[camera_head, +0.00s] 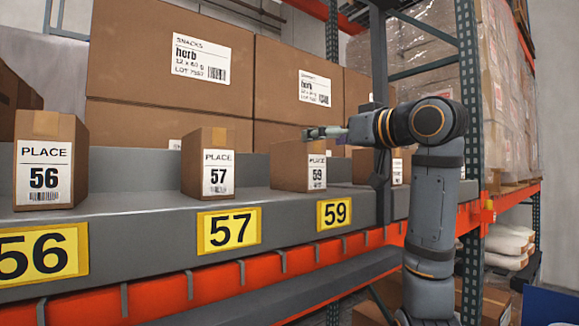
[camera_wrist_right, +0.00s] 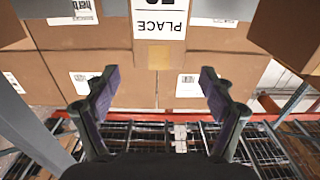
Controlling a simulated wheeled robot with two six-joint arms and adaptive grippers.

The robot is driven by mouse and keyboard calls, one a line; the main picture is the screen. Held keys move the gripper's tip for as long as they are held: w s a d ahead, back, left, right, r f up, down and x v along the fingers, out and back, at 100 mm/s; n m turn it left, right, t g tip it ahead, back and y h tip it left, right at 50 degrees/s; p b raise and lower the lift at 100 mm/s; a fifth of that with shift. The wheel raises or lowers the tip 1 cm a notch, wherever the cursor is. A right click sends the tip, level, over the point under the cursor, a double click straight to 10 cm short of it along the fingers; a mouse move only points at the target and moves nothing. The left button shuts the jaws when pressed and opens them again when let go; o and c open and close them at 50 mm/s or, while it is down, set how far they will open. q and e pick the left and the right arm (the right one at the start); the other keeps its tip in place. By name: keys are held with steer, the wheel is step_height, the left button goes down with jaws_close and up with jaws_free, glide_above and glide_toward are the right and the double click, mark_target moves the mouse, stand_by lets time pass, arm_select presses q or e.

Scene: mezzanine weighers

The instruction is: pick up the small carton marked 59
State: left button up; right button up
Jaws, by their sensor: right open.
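The small carton marked 59 (camera_head: 290,166) stands upright on the grey shelf ledge, behind the yellow 59 plate. Its white label reads PLACE 59. My right gripper (camera_head: 318,132) is at the level of the carton's top edge, over its right part in the head view; contact cannot be told there. In the right wrist view the carton (camera_wrist_right: 145,52) appears upside down at top centre, its number mostly cut off. The open fingers of my right gripper (camera_wrist_right: 154,76) point toward it, one on each side, with nothing between them. My left gripper is not in view.
Carton 57 (camera_head: 195,165) and carton 56 (camera_head: 80,160) stand to the left on the ledge (camera_head: 130,212). Another small carton (camera_head: 365,166) stands to the right, partly behind my right arm. Large herb boxes (camera_head: 150,60) stand behind. A green rack upright (camera_head: 470,100) is at right.

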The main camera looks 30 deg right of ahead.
mark_target(300, 142)
steer(key=w+p, duration=0.1)
steer(key=w, duration=0.4)
steer(key=shift+a+p, duration=0.2)
steer(key=shift+p, duration=0.2)
steer(key=w+p, duration=0.2)
steer(key=p, duration=0.1)
steer(key=shift+w+r, duration=0.15)
steer(key=shift+r, duration=0.15)
steer(key=shift+w, duration=0.35)
steer(key=shift+w+a+f+p, duration=0.1)
steer(key=shift+w+f+p, duration=0.25)
steer(key=shift+w, duration=0.25)
steer(key=c, duration=0.3)
steer(key=shift+s, duration=0.1)
steer(key=c, duration=0.7)
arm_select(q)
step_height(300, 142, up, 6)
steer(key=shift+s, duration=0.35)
arm_select(e)
steer(key=shift+r, duration=0.1)
jaws_close()
